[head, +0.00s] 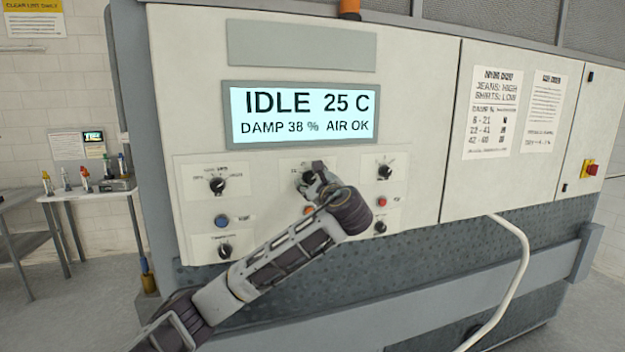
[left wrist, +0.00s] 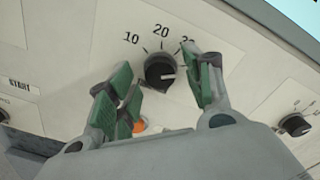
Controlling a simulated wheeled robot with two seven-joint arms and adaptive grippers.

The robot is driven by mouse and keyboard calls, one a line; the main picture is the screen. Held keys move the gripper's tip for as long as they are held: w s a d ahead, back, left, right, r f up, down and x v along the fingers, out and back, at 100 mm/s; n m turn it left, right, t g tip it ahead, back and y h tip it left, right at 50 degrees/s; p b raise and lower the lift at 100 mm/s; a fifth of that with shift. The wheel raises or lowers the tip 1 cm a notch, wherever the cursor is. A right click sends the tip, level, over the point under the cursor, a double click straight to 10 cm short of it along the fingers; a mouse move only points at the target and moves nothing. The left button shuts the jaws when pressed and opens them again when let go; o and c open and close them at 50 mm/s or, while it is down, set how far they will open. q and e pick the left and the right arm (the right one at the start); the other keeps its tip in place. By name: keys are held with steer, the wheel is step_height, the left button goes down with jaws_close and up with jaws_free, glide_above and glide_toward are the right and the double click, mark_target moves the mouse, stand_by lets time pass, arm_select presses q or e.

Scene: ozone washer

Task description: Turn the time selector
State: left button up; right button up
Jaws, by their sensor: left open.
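The time selector (left wrist: 160,70) is a round black knob with a white pointer line, marked 10, 20 and a partly hidden 30, in the left wrist view. Its pointer line points to the right in that picture. My left gripper (left wrist: 165,92) is open, with one green-padded finger on each side of the knob; I cannot tell whether either touches it. In the head view my left gripper (head: 312,183) is at the middle of the control panel and mostly covers this knob. My right gripper is not in view.
Other black knobs (head: 217,185), (head: 385,172), a blue button (head: 222,221) and a red button (head: 382,202) surround the gripper on the panel. The display (head: 305,115) above reads IDLE 25 C. A white hose (head: 518,262) hangs at right.

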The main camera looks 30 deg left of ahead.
arm_select(q)
steer(key=shift+a, duration=0.1)
steer(key=shift+c, duration=0.2)
steer(key=c, duration=1)
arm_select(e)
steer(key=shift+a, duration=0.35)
